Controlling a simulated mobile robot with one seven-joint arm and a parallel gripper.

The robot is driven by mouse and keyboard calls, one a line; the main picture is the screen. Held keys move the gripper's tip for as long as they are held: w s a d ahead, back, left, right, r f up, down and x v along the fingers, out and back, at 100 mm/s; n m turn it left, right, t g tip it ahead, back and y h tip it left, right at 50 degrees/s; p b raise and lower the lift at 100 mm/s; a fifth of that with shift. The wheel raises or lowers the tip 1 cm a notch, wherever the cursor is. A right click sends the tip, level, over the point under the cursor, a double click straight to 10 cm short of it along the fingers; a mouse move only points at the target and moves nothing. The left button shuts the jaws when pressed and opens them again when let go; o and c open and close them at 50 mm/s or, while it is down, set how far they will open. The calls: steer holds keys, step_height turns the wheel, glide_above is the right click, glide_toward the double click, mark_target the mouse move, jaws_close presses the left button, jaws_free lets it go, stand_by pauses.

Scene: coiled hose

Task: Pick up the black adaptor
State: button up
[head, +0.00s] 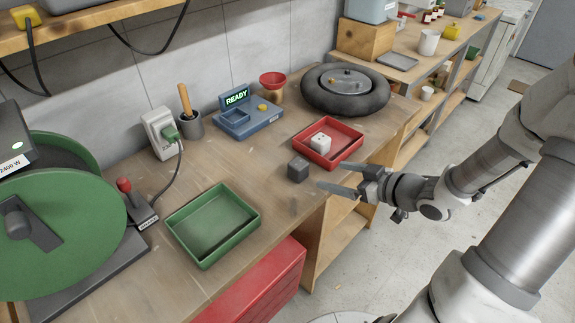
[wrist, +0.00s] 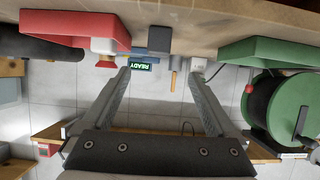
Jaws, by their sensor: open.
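The black adaptor (head: 298,169) is a small dark grey cube on the wooden bench near its front edge, between the red tray and the green tray. It also shows in the wrist view (wrist: 158,40), upside down, beyond the fingertips and roughly centred between them. My gripper (head: 325,176) is open and empty, a little to the right of the adaptor, with its fingers pointing toward it. In the wrist view both fingers (wrist: 158,74) are spread wide apart. No contact with the adaptor shows.
A green tray (head: 183,244) lies to the left. A blue device reading READY (head: 246,121), a wheel (head: 372,103) and a green hose reel (head: 80,220) also stand on the bench.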

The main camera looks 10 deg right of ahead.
mark_target(301, 166)
steer(key=b+x, duration=0.1)
steer(key=x, duration=0.4)
steer(key=b+x, duration=0.2)
steer(key=x, duration=0.4)
steer(key=shift+w+a+r, duration=0.1)
steer(key=shift+w+a, duration=0.2)
steer(key=b+x, duration=0.1)
steer(key=x, duration=0.4)
steer(key=shift+w, duration=0.35)
steer(key=c, duration=1.5)
steer(key=shift+o, duration=0.2)
steer(key=shift+r, duration=0.15)
